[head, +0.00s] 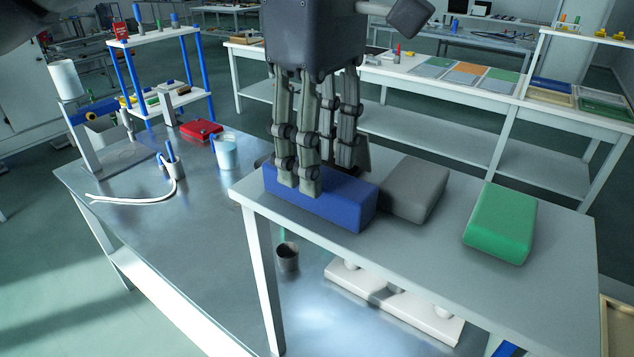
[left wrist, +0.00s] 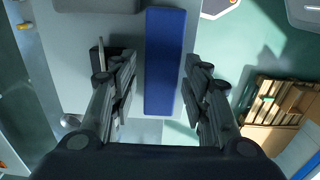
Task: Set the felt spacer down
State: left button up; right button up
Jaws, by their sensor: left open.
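A long blue block (head: 320,201) lies flat on the raised grey shelf top (head: 420,255), at its left end. A grey block (head: 415,188) and a green block (head: 502,223) lie to its right. No label shows which one is the felt spacer. My left gripper (head: 326,168) points down over the blue block, fingers open on either side of it. In the left wrist view the blue block (left wrist: 165,60) lies between the spread fingers, with a gap on the left side and a narrower one on the right. The right gripper is not in view.
A lower metal table (head: 215,195) holds a light-blue cup (head: 226,153), a red case (head: 201,130) and a white curved tube (head: 135,200). A dark cup (head: 287,257) and a white fixture (head: 390,300) stand below the shelf top. Bare shelf top lies in front of the blocks.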

pick_arm(q)
notch_tip(320, 180, down, 2)
jog(key=shift+s+a+f, duration=0.1)
jog(key=shift+s, duration=0.05)
jog(key=shift+f, duration=0.35)
jog(key=c, duration=0.6)
jog(key=shift+o, duration=0.2)
jog(key=shift+r, duration=0.1)
